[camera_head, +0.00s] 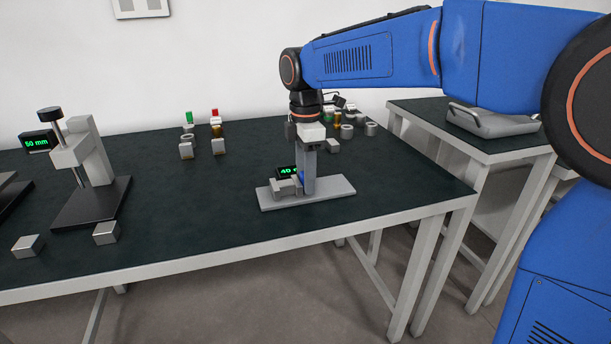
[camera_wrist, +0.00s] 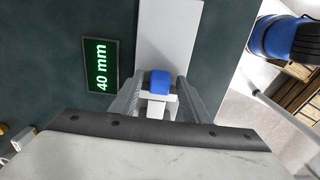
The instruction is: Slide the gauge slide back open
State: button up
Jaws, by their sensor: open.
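The gauge (camera_head: 340,189) is a flat light grey base near the front right of the dark table, with grey blocks (camera_head: 286,188) at its left end. Its small display (camera_head: 287,171) reads 40 mm in the wrist view (camera_wrist: 100,66). The gauge slide has a blue knob (camera_wrist: 160,82), which sits between my fingers in the wrist view; a bit of blue shows in the head view. My gripper (camera_head: 309,188) points down over the gauge, its fingers open on both sides of the knob. Whether the fingers touch the knob is hidden.
A black-based stand (camera_head: 90,203) with a 50 mm display (camera_head: 37,142) is at the left. Small metal blocks (camera_head: 106,232) lie near it. Several small parts (camera_head: 217,130) with red and green tops stand at the back. A grey device (camera_head: 490,122) lies on the right table.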

grip_shut()
jog(key=shift+w+d, duration=0.3)
jog(key=shift+d, duration=0.65)
jog(key=shift+w+d, duration=0.25)
jog(key=shift+d, duration=0.65)
grip_release()
jog(key=shift+d, duration=0.1)
notch_tip(320, 180, up, 17)
jog(key=shift+r, duration=0.2)
